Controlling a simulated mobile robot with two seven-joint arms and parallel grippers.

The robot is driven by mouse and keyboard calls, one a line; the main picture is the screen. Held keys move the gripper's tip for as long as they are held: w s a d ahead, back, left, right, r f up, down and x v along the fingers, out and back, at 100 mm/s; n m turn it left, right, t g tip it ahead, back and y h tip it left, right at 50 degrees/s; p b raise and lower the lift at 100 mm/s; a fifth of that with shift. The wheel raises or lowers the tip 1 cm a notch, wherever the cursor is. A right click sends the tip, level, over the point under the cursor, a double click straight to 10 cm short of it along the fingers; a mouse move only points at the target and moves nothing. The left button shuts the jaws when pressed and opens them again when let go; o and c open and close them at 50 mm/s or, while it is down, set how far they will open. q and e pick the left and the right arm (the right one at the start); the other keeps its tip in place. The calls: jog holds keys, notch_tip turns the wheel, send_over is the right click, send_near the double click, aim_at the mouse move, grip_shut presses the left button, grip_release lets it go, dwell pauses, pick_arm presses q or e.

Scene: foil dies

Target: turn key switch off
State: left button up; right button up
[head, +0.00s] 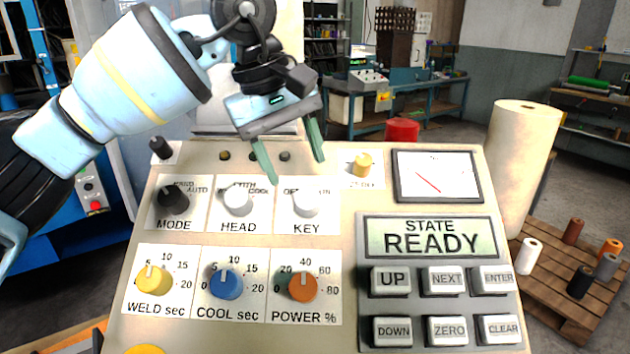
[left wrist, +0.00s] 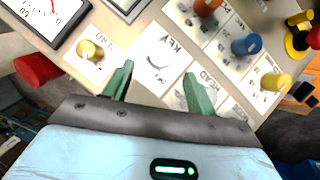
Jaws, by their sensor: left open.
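The KEY switch (head: 306,203) is a white round knob on a white label on the sloping control panel, with OFF at its upper left and ON at its upper right, both partly covered. I cannot tell which way the knob points. My left gripper (head: 296,168) is open and empty, above and just behind the KEY knob, its green fingers pointing down and apart from the knob. In the left wrist view the KEY label (left wrist: 164,55) lies ahead of the open fingers, and the white knob barely stands out from it. My right gripper is not in view.
The white HEAD knob (head: 238,201) and black MODE knob (head: 173,200) stand left of KEY. A small yellow knob (head: 363,164) is at the upper right. The orange POWER knob (head: 303,286) is below. The display (head: 430,238) reads STATE READY, above several push buttons.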

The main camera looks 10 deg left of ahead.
aim_at(307, 198)
pick_arm(q)
jog(key=x, duration=0.6)
jog(key=shift+s+f, duration=0.2)
jog(key=shift+w+d+f, duration=0.1)
jog(key=shift+d+f, duration=0.1)
jog(key=shift+f, duration=0.35)
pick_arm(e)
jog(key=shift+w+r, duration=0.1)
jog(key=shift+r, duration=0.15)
pick_arm(q)
jog(key=c, duration=1)
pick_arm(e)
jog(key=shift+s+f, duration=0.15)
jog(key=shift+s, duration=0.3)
